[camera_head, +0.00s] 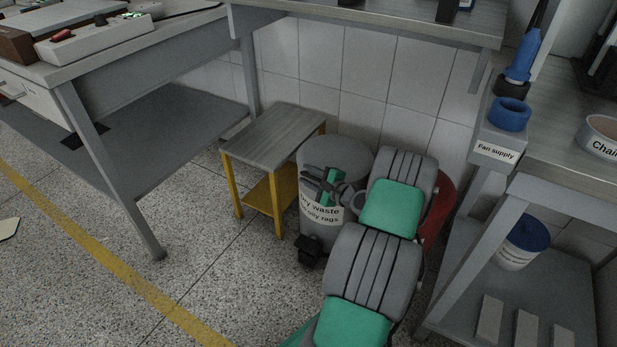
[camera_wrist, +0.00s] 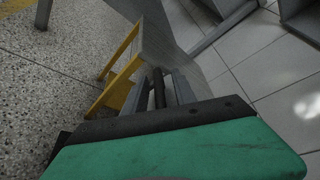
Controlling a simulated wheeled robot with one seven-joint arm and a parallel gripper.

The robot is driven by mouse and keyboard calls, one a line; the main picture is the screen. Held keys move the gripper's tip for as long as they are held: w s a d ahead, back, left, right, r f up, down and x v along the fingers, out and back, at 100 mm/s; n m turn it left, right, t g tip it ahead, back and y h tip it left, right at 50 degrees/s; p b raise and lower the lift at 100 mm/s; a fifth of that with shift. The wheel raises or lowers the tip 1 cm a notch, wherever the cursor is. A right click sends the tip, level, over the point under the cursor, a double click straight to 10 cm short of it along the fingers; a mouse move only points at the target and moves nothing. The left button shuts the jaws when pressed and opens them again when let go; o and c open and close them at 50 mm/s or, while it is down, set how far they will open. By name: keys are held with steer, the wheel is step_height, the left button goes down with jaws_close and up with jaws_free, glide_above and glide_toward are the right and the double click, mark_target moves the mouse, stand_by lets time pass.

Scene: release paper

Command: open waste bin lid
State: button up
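A grey round waste bin (camera_head: 312,225) stands on the floor under the wall-side bench. Its label is partly hidden, but "waste" and "oily rags" can be read. Its lid (camera_head: 345,150) looks shut, and a dark pedal (camera_head: 308,250) sits at its foot. My gripper (camera_head: 306,173), dark with a green part behind it, is in front of the bin's upper front, near the lid's edge. I cannot tell whether it touches. Nothing held can be made out.
A small yellow-framed table (camera_head: 275,130) stands close left of the bin. A red object (camera_head: 437,210) is partly hidden behind my arm. A bench with a "Fan supply" label (camera_head: 497,152) is on the right, with a blue-lidded tub (camera_head: 525,235) below. The floor (camera_head: 215,265) at left front is clear.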

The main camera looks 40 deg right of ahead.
steer(key=shift+c, duration=0.2)
jaws_close()
steer(key=shift+r, duration=0.1)
stand_by(1.0)
